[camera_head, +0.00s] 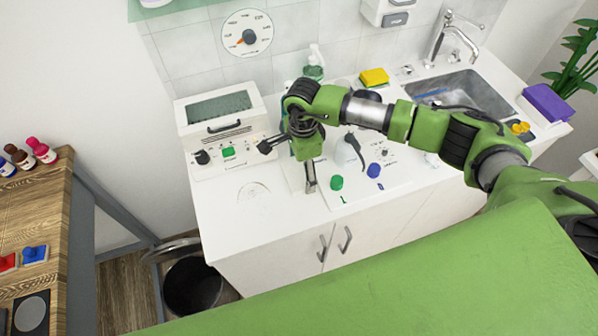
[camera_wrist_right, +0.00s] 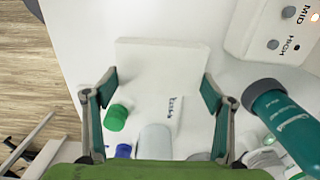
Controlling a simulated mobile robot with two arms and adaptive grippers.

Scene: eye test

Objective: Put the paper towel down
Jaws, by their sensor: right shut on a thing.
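My right gripper (camera_head: 309,182) hangs low over the white counter, in front of the middle of it. In the right wrist view its two fingers (camera_wrist_right: 157,88) stand wide apart, one on each side of a white, flat, squarish paper towel (camera_wrist_right: 160,62), and are shut on it. The towel spans the gap between the fingertips. In the head view the towel is hard to make out against the white counter. I cannot tell whether it touches the counter. My left gripper is in neither view.
A green-capped thing (camera_head: 336,182) and a blue-capped thing (camera_head: 374,170) stand just right of the gripper. A teal bottle (camera_wrist_right: 285,118) is nearby. The front-left counter (camera_head: 235,225) is clear.

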